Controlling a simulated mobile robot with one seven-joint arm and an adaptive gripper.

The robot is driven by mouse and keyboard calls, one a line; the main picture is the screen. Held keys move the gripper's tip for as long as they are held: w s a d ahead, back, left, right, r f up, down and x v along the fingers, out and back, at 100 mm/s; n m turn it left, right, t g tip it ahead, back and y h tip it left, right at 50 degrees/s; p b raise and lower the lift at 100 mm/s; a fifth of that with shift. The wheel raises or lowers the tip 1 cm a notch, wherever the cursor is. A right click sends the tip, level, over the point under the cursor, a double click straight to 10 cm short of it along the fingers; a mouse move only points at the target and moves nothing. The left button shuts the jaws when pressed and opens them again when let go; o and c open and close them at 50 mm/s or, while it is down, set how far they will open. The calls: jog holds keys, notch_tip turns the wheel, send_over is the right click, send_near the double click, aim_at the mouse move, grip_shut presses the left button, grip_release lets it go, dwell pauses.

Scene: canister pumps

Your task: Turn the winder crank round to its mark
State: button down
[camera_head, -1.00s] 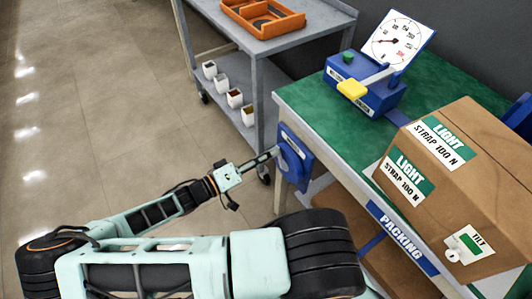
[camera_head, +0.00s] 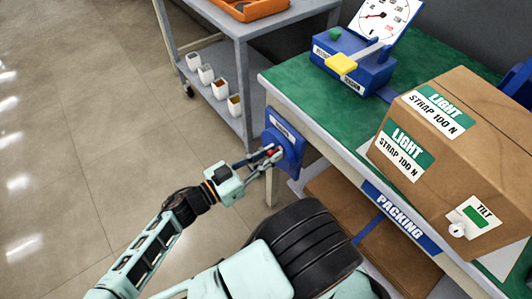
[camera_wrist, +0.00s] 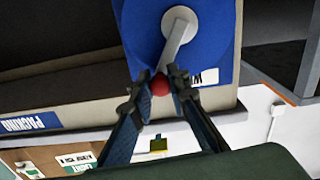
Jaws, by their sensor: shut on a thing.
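The winder (camera_head: 289,140) is a blue housing on the end of the packing table. It fills the top middle of the wrist view (camera_wrist: 217,32). Its grey crank arm (camera_wrist: 178,38) runs from a round hub down to a red knob (camera_wrist: 159,86). My gripper (camera_wrist: 160,88) is shut on the red knob, with a dark finger at each side of it. In the head view my gripper (camera_head: 268,155) reaches the winder from the left, and a bit of red shows at its tips. A white label on the housing is partly covered by a finger. I cannot make out the mark.
A cardboard box (camera_head: 455,150) stands on the green tabletop (camera_head: 308,92). A blue tension gauge (camera_head: 352,65) with a white dial stands behind it. A grey trolley (camera_head: 205,25) with an orange tray and several small pots is at the back left. Open floor lies left.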

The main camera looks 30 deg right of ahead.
jog(key=s+f+m+b, duration=0.3)
jog(key=f+m+b, duration=0.2)
jog(key=m+b, duration=0.5)
jog(key=shift+f+m, duration=0.25)
jog(key=shift+m, duration=0.75)
jog(key=shift+d, duration=0.1)
jog(key=c, duration=1.8)
grip_release()
notch_tip(320, 180, up, 10)
